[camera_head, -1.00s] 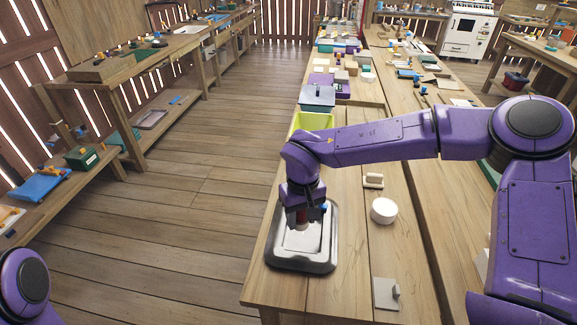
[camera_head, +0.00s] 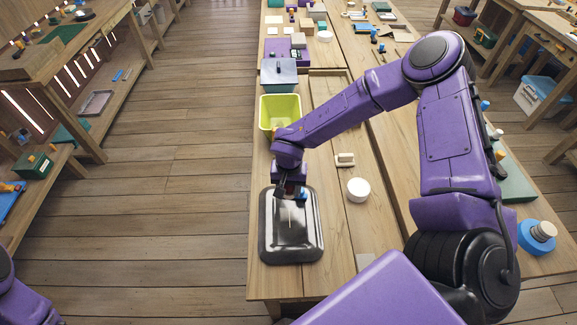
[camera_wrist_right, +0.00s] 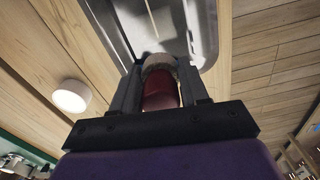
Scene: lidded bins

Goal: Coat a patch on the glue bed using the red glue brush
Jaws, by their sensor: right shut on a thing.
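The glue bed is a shallow metal tray (camera_head: 290,240) with a raised rim, near the table's left edge; it also shows at the top of the right wrist view (camera_wrist_right: 205,30). My right gripper (camera_head: 292,192) is above its far end, pointing down. In the right wrist view the gripper (camera_wrist_right: 160,92) is shut on the red glue brush (camera_wrist_right: 160,95), whose pale end points at the tray. I cannot tell whether the brush touches the tray. A thin light streak shows on the tray floor; it may be a reflection. My left gripper is out of view.
A yellow-green bin (camera_head: 280,112) stands beyond the tray, with a grey-blue lidded bin (camera_head: 279,75) behind it. A white round container (camera_head: 358,190) and a small beige block (camera_head: 345,160) are to the right. Bare table lies between them and the tray.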

